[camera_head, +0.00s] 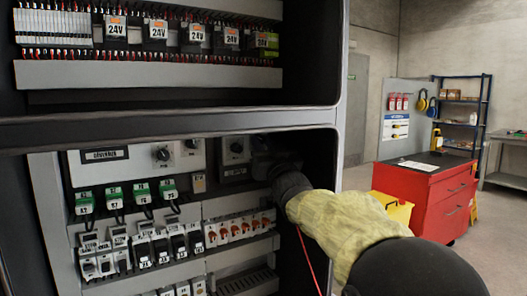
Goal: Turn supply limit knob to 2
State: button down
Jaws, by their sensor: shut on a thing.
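My gripper (268,164) is dark and reaches into the lower bay of the open cabinet, at the right end of the row of knobs. It is shut on what seems to be the supply limit knob, which the jaws and the shadow hide. Its label and pointer cannot be read. A black knob (237,147) on a small grey plate shows just left of my gripper. Two more dark knobs, one (162,154) and another (192,144), sit further left on a light panel.
Green-topped relays (113,196), breakers (160,247) and orange-marked switches (236,229) fill the panel below. A red tool cabinet (425,195) stands in the room behind.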

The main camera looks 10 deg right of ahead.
jog(key=shift+d+n+g+y+b, duration=0.15)
jog(key=shift+n+y+b, duration=0.2)
jog(key=shift+n+y, duration=0.9)
jog(key=shift+d+n+g+y+b, duration=0.15)
jog(key=shift+n+y+b, duration=0.25)
jog(key=shift+n, duration=1.55)
jog(key=c, duration=1.3)
grip_release()
jog(key=shift+a, duration=0.1)
